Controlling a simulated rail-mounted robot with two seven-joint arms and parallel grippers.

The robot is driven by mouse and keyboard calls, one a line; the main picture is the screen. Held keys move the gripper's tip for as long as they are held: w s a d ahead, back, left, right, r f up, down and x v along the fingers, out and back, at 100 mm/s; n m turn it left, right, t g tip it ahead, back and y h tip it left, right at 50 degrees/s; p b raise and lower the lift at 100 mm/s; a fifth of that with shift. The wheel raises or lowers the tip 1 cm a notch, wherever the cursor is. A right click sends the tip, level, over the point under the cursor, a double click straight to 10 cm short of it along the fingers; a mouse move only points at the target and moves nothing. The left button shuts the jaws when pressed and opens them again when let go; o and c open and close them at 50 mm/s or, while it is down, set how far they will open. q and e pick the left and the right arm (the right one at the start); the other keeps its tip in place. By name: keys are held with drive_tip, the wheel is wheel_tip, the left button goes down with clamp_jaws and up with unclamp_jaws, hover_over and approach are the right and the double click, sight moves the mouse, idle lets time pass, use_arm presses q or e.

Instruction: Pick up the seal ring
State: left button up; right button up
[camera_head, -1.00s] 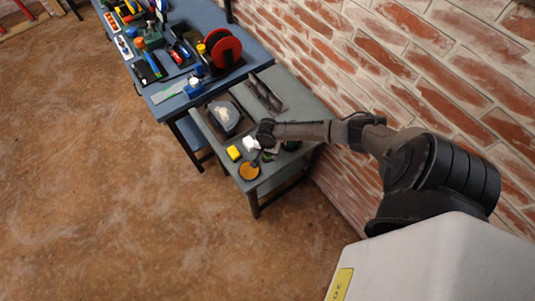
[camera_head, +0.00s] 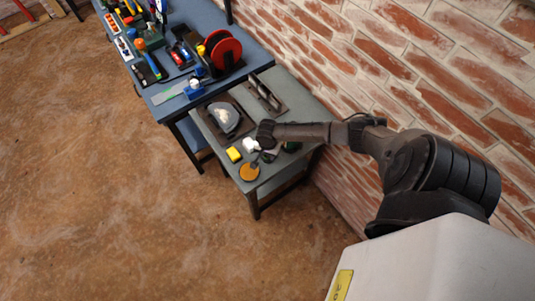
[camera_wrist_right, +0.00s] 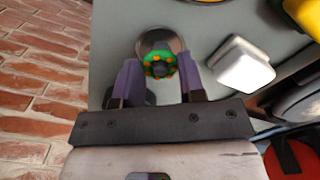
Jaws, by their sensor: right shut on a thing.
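My right gripper (camera_head: 263,160) is low over the grey side table (camera_head: 263,192), and it also shows in the right wrist view (camera_wrist_right: 160,78). Its purple fingers stand either side of a small round green thing with orange spots (camera_wrist_right: 160,65), which looks like the seal ring, and they are shut on it. A round grey metal piece (camera_wrist_right: 158,42) shows just beyond or beneath it; I cannot tell whether they touch. In the head view the held thing is too small and hidden to make out. My left gripper is not in view.
A white block (camera_head: 250,145), a yellow block (camera_head: 234,154) and an orange disc (camera_head: 249,172) lie close by. A dark green thing (camera_head: 291,146) is nearer the brick wall (camera_head: 375,75). A tray with a grey bowl (camera_head: 224,118) and a blue bench (camera_head: 168,107) stand beyond.

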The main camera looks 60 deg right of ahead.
drive_tip(key=shift+r, duration=0.55)
drive_tip(key=r, duration=0.1)
drive_tip(key=s+r+p, duration=0.1)
drive_tip(key=r, duration=0.1)
drive_tip(key=shift+d+r, duration=0.15)
drive_tip(key=shift+r, duration=0.1)
drive_tip(key=s+d+r+p, duration=0.1)
drive_tip(key=s+d+r, duration=0.1)
drive_tip(key=s+r, duration=0.4)
drive_tip(key=s, duration=0.4)
drive_tip(key=shift+s+d+r, duration=0.15)
drive_tip(key=shift+d+r, duration=0.05)
drive_tip(key=shift+d, duration=0.1)
